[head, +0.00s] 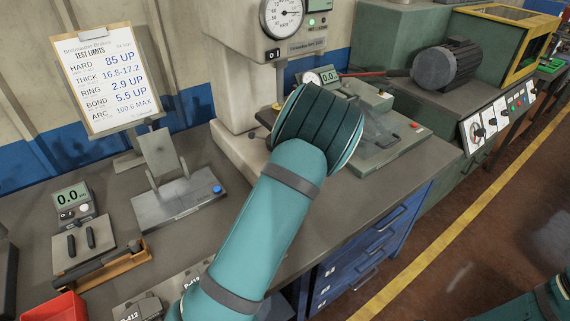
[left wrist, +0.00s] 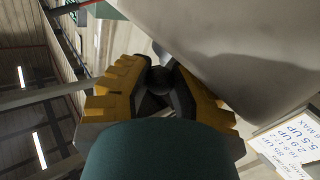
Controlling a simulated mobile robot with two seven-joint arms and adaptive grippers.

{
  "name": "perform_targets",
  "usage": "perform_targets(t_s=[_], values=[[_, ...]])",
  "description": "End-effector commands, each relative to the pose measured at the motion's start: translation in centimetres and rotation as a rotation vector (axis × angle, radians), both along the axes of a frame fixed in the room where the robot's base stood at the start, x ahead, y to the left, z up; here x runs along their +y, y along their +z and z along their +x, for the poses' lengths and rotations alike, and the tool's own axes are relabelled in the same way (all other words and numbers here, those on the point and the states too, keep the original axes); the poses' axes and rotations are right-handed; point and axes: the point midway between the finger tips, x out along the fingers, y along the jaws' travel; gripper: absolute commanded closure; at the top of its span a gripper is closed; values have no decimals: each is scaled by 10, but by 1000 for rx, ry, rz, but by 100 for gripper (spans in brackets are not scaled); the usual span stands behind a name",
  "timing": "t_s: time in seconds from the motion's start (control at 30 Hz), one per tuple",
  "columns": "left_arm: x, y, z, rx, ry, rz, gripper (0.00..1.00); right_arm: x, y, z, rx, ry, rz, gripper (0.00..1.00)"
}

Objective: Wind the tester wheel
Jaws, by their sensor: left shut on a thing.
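The beige tester (head: 228,85) stands at the back of the bench in the head view, with a round dial (head: 284,17) on its upper front. My left arm reaches across its lower front and hides the wheel area and my left gripper there. In the left wrist view my left gripper (left wrist: 160,88) is shut on a dark round knob (left wrist: 157,78), with a yellow finger on each side. The pale tester body (left wrist: 250,50) is close beside the fingers. The wheel itself cannot be made out. My right gripper is out of view.
A test limits clipboard (head: 107,78) stands at the back left. A grey fixture with a blue button (head: 180,205), a small gauge (head: 73,200) and a red bin (head: 62,308) are on the bench. A green-grey unit (head: 390,135) stands right of the tester.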

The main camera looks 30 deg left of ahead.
Motion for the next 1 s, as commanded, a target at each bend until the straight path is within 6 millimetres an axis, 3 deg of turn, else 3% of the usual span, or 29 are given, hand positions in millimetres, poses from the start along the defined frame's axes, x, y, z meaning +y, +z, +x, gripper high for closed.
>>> perform_targets(t_s=[0.03,0.07,0.13,0.17,0.53,1.0], values=[[1,1,0,-2,1,0,100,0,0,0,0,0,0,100],[1,1,0,-2,1,0,74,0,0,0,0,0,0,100],[1,1,0,-3,2,1,50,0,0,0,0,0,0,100],[1,1,0,-3,2,1,44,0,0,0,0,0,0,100],[-1,0,-4,-2,1,0,44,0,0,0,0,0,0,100],[-18,0,-66,-1,2,-1,44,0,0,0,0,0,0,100]])
